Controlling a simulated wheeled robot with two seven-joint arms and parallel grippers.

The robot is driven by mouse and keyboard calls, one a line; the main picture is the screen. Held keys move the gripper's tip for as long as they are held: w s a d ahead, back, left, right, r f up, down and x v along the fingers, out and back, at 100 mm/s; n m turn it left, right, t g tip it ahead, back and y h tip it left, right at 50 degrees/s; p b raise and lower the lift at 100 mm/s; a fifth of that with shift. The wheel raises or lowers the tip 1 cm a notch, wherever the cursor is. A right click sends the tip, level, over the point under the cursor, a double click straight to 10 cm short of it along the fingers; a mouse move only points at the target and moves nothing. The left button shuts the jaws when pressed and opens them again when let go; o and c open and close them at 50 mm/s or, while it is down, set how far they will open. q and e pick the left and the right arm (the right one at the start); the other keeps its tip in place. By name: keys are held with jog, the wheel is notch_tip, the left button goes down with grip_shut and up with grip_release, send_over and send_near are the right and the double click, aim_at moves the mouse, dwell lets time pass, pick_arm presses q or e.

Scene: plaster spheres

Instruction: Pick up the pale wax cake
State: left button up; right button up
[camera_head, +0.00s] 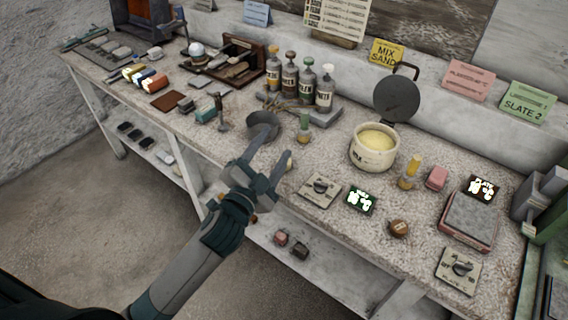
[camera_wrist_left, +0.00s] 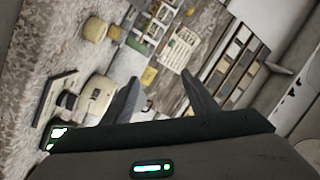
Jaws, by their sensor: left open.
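I cannot surely make out the pale wax cake in either view. A small pale yellow piece (camera_head: 288,161) shows beside my left fingertips in the head view; I cannot tell what it is. My left gripper (camera_head: 268,163) is open over the front edge of the bench, left of the switch plate. In the left wrist view the two fingers of the gripper (camera_wrist_left: 162,95) stand apart with nothing between them. A round brown cake (camera_head: 398,228) and a pink block (camera_head: 437,177) lie on the bench to the right. My right gripper is not in view.
A cream pot (camera_head: 374,158) with yellow contents and an open lid stands right of my gripper. A grey scoop-like pan (camera_head: 262,124) and several bottles (camera_head: 290,80) are behind it. Small blocks (camera_head: 300,250) lie on the lower shelf. A grey-topped slab (camera_head: 470,220) is at right.

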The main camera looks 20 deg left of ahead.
pick_arm(q)
jog(key=d+r+m+g+h, duration=0.8)
jog(key=d+r+m+h, duration=0.9)
jog(key=m, duration=0.9)
jog(key=w+a+f+m+g+y, duration=0.3)
jog(key=a+f+m+g+y, duration=0.6)
jog(key=m, duration=0.3)
jog(key=w+a+f+y, duration=0.2)
jog(key=a+y, duration=0.4)
jog(key=a, duration=0.8)
jog(key=shift+w+a+m, duration=0.3)
jog(key=shift+a, duration=0.05)
